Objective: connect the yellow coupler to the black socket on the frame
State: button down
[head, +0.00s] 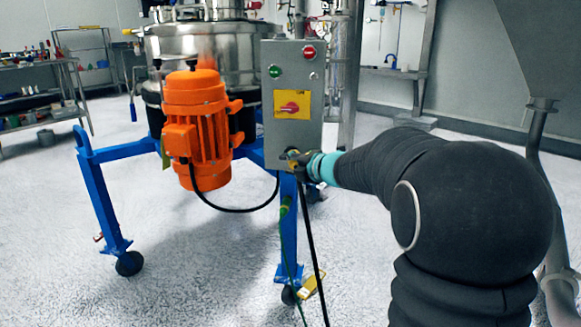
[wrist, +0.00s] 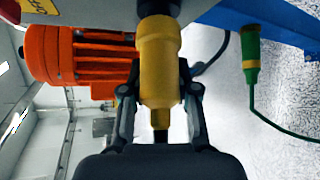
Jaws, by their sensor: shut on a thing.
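The yellow coupler (wrist: 158,62) stands between the two fingers of my gripper (wrist: 160,100) in the wrist view, which are shut on it. Its far end meets the black socket (wrist: 159,7) at the top of that view. I cannot tell how deep it is seated. In the head view, my gripper (head: 299,163) is just below the grey control box, at the blue frame (head: 262,155). A black cable (head: 306,230) hangs from the gripper area to the floor.
The orange motor (head: 197,125) is left of my gripper, and the grey control box (head: 292,95) is above it. A green-and-yellow connector (wrist: 250,58) with a green cable is to the right in the wrist view. A yellow object (head: 311,283) is by the frame's caster.

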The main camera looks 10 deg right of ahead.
jog(key=shift+d+m+t+h+b, duration=0.1)
jog(key=shift+m+t+h+b, duration=0.55)
jog(key=shift+b, duration=1.15)
jog(key=shift+s+r+h+b, duration=0.15)
jog(key=shift+h+b, duration=0.15)
jog(key=shift+h, duration=0.25)
jog(key=shift+d+m+t+h, duration=0.15)
jog(key=shift+m+t+h, duration=0.1)
jog(key=shift+m+h, duration=0.1)
jog(key=shift+w+a+f, duration=0.2)
jog(key=shift+a, duration=0.2)
jog(key=shift+w+a+f, duration=0.15)
jog(key=shift+a, duration=0.2)
jog(key=shift+w+a+f, duration=0.1)
jog(key=shift+a+f, duration=0.05)
jog(key=shift+a, duration=0.15)
jog(key=shift+w+a, duration=0.1)
jog(key=shift+a, duration=0.1)
jog(key=shift+w+d+p, duration=0.2)
jog(key=shift+w+d, duration=0.05)
jog(key=shift+w, duration=0.25)
jog(key=shift+w+d+p, duration=0.15)
jog(key=shift+w+d, duration=0.05)
jog(key=shift+w, duration=0.3)
dwell(0.7)
jog(key=c, duration=0.8)
grip_release()
